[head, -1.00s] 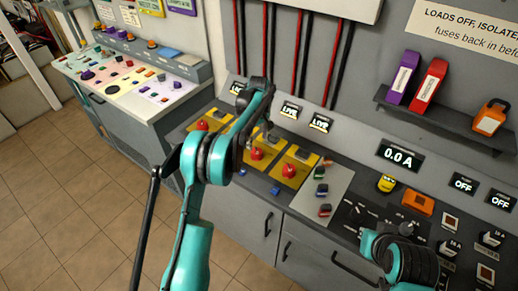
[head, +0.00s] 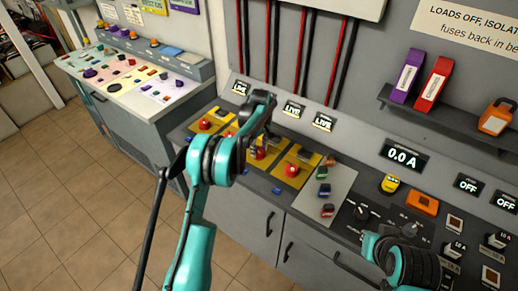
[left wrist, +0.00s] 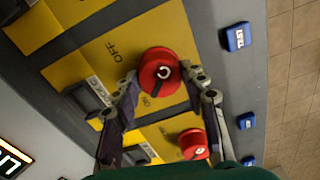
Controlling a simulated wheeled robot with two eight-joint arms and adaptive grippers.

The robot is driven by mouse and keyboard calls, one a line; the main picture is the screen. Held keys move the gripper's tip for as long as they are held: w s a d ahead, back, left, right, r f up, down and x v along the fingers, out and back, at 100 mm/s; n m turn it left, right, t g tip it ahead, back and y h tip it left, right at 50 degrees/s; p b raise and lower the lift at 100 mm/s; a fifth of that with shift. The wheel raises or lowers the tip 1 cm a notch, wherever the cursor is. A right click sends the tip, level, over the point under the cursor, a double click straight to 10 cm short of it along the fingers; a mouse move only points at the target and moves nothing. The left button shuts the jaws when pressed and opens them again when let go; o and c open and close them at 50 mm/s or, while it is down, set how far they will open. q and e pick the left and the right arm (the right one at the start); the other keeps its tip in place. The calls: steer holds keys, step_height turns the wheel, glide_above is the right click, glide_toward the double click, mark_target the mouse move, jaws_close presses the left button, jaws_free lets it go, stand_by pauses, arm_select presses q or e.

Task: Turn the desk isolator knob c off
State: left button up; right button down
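The knob at my left gripper, apparently the third from the left and likely knob c (head: 258,153), is partly covered by the gripper in the head view. My left gripper (head: 268,140) is over it. My right gripper is out of view; only part of that arm shows.
A neighbouring red knob (left wrist: 195,145) is close below the fingers in the left wrist view. Another red knob (head: 292,170) stands to the right. Blue tags (left wrist: 237,38) line the front edge. "LIVE" displays (head: 323,121) stand behind, and a grey switch panel (head: 325,190) is further right.

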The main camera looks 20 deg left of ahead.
arm_select(q)
steer(key=shift+m, duration=0.4)
steer(key=m, duration=0.3)
steer(key=shift+m, duration=0.4)
steer(key=m, duration=0.9)
steer(key=shift+s, duration=0.1)
steer(key=m, duration=0.4)
steer(key=shift+t, duration=0.3)
steer(key=shift+m, duration=0.3)
steer(key=o, duration=1.2)
steer(key=shift+c, duration=0.2)
